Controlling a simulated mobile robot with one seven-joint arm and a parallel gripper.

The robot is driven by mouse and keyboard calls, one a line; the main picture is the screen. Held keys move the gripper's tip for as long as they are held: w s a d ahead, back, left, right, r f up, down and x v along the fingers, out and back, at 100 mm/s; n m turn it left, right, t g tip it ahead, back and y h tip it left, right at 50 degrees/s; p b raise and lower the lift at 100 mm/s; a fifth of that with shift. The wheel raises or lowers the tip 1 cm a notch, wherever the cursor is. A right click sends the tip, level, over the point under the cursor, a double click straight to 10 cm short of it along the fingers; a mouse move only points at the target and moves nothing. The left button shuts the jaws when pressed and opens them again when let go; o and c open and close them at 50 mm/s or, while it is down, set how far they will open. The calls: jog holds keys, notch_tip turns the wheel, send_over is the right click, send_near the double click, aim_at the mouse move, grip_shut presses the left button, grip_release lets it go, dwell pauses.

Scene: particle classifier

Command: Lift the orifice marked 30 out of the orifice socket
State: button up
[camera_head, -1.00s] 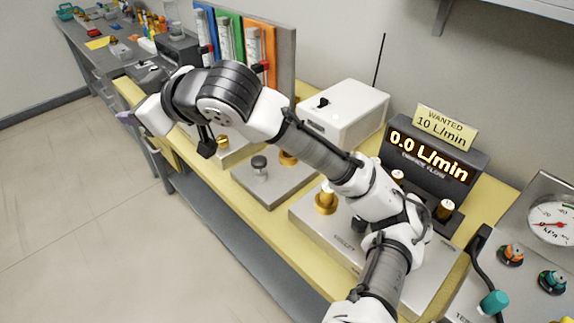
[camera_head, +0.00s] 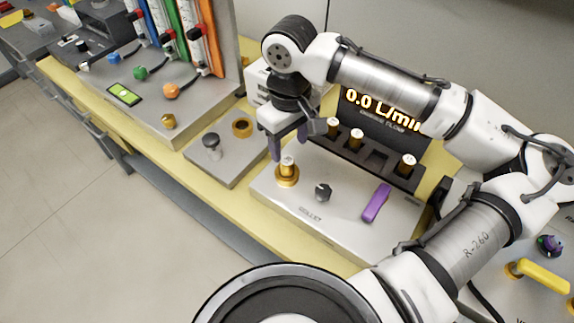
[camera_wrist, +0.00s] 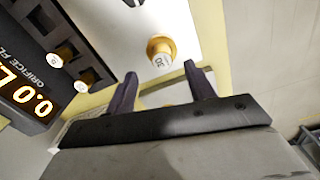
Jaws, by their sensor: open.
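A pale cylinder with a dark mark on its top, which looks like 30 in the wrist view (camera_wrist: 160,59), is the orifice (camera_head: 288,163). It stands upright in the brass orifice socket (camera_head: 287,180) on the left part of the grey metal plate. The socket also shows as a gold ring in the wrist view (camera_wrist: 158,42). My gripper (camera_head: 289,146) is open and empty, its purple fingers pointing down just above and behind the orifice. In the wrist view the open fingers (camera_wrist: 160,72) are spread on either side of the orifice's line, apart from it.
A dark rack (camera_head: 378,160) with other orifices stands behind the plate, by the 0.0 L/min display (camera_head: 380,108). A black knob (camera_head: 322,191) and a purple lever (camera_head: 375,202) sit right of the socket. A smaller grey plate (camera_head: 225,150) lies to the left.

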aim_at(287, 160)
jog(key=shift+a+f+p, duration=0.2)
jog(key=shift+f+p, duration=0.45)
jog(key=shift+f, duration=2.8)
jog(key=shift+c, duration=0.3)
jog(key=shift+w, duration=0.1)
jog(key=c, duration=1.1)
jog(key=shift+r, duration=0.15)
